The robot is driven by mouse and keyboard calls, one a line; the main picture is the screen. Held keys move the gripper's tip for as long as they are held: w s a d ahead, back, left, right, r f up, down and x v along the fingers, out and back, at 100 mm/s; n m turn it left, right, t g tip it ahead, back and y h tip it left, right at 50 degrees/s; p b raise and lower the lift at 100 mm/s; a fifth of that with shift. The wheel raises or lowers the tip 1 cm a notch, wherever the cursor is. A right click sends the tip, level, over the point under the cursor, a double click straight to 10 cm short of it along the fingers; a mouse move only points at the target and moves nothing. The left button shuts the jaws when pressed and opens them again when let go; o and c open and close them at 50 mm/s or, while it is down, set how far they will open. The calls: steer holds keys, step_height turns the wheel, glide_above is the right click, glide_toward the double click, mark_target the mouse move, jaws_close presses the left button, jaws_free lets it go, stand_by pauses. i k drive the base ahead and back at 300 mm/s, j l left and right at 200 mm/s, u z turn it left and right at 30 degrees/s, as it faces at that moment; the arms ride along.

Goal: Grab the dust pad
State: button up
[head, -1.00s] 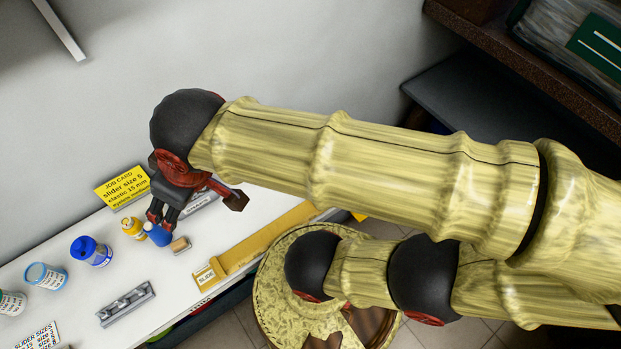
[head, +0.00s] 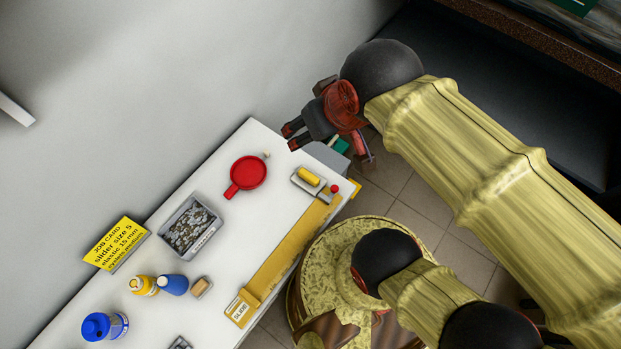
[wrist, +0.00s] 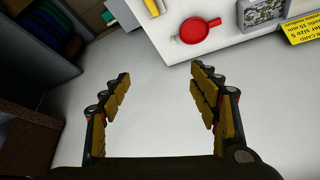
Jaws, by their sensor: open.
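No thing in view is clearly marked as the dust pad. A small tan block (head: 201,287) lies on the white table (head: 225,262), beside a blue bottle (head: 173,285); I cannot tell whether it is the pad. My gripper (head: 294,137) is open and empty, near the table's far right end, beyond a red pan (head: 246,174). In the wrist view my gripper's fingers (wrist: 160,73) stand wide apart with only plain grey surface between them. The red pan (wrist: 194,30) shows ahead of the right finger there. The tan block is out of the wrist view.
A tray of metal bits (head: 189,229), a yellow bottle (head: 143,285), a blue-lidded jar (head: 104,326) and a yellow job card (head: 115,245) are on the table. A yellow-handled tool (head: 309,178) sits by a long yellow slide rail (head: 283,254). A wall runs behind the table.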

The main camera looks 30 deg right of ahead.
mark_target(312, 184)
steer(key=z, duration=0.15)
steer(key=k+l+u, duration=0.1)
steer(key=l, duration=0.3)
steer(key=k+l, duration=0.1)
steer(key=l, duration=0.35)
steer(key=l+u, duration=0.15)
steer(key=l, duration=0.25)
steer(key=k+l+u, duration=0.1)
steer(key=l, duration=0.3)
steer(key=k+l, duration=0.2)
steer(key=l, duration=0.15)
steer(key=k+l+u, duration=0.15)
steer(key=l, duration=0.25)
